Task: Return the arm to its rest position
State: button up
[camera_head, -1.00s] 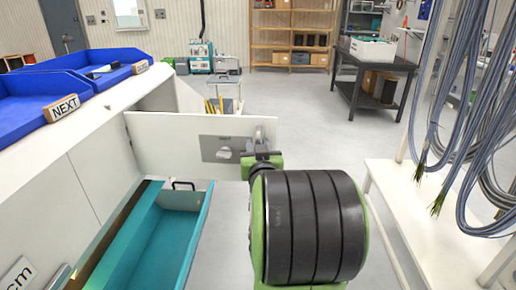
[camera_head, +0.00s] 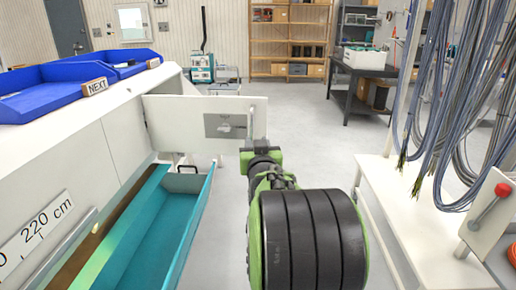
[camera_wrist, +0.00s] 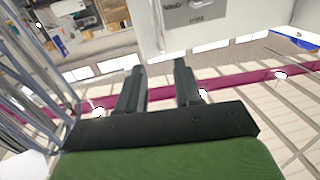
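My arm shows in the head view as a green link with a large black ribbed drum at the lower middle, reaching forward toward a white panel (camera_head: 180,122). My gripper fingers are not clearly visible in the head view. In the wrist view my gripper (camera_wrist: 158,76) shows two dark parallel fingers, set apart with nothing between them. The wrist view is tilted, with a white panel bearing a grey label plate close beyond the fingertips at the top.
At left is a white bench with blue trays (camera_head: 62,100) and an open teal drawer (camera_head: 172,220). At right, a white rack (camera_head: 375,180) carries hanging grey cables (camera_head: 450,110). A dark table (camera_head: 365,72) and wooden shelf (camera_head: 290,40) stand behind. The floor between is clear.

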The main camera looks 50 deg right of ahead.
jog(key=shift+w+d, duration=0.1)
dwell(0.3)
jog(key=s+a+f+n+g+y, duration=0.15)
jog(key=a+y, duration=0.25)
jog(key=a, duration=0.7)
jog(key=s+a+f+n+g+y, duration=0.1)
jog(key=a+f+n+y, duration=0.25)
jog(key=a, duration=0.75)
jog(key=s+a+f+n+g+y, duration=0.2)
jog(key=s+a+f, duration=0.1)
jog(key=s+a, duration=0.4)
jog(key=s+a+f+n+g+y, duration=0.25)
jog(key=s+a+f, duration=0.2)
jog(key=s, duration=0.35)
notch_tip(320, 180, up, 18)
jog(key=s+a+p, duration=0.1)
jog(key=p, duration=1.6)
jog(key=shift+m+g+p, duration=0.3)
jog(key=shift+m, duration=0.15)
